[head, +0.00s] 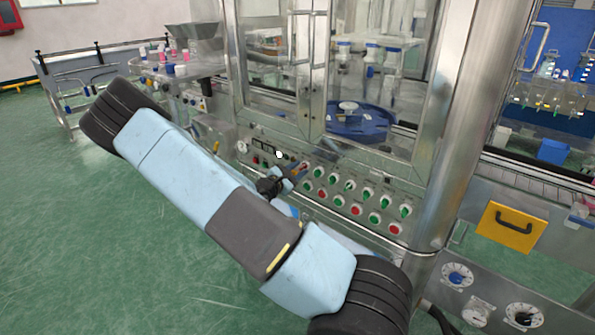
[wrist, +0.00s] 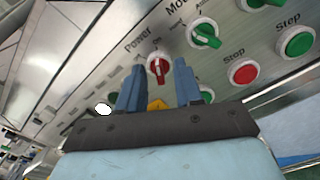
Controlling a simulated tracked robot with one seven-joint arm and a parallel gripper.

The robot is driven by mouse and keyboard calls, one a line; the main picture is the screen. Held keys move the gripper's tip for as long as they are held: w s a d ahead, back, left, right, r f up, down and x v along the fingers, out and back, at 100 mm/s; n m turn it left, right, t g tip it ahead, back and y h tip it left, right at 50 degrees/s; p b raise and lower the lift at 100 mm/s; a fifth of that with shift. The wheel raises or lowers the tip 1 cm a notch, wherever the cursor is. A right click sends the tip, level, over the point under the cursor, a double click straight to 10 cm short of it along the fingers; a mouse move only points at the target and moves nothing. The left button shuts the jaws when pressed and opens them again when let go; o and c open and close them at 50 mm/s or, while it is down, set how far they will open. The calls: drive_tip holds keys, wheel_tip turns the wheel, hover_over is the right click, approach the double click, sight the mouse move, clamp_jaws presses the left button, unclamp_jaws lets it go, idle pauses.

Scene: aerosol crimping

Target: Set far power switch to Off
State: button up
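The red power switch (wrist: 158,68) sits on the metal control panel under the printed word "Power". Its handle points roughly up in the wrist view, toward a small label that looks like "On"; an "Off" label cannot be made out. My gripper (wrist: 159,80) is open, with one blue finger on each side of the switch and visible gaps between. Whether the fingertips reach around the knob or stop short of it is unclear. In the head view my gripper (head: 294,172) is at the panel's left part, and my arm hides part of that area.
Right of the switch are a green mode knob (wrist: 205,36), a red stop button (wrist: 243,72) and a green step button (wrist: 296,42). A white round knob (wrist: 103,108) is at the left. A steel post (head: 455,130) stands right of the panel.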

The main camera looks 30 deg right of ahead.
drive_tip(key=shift+w+d, duration=0.1)
drive_tip(key=shift+d, duration=0.2)
drive_tip(key=shift+c, duration=0.2)
clamp_jaws()
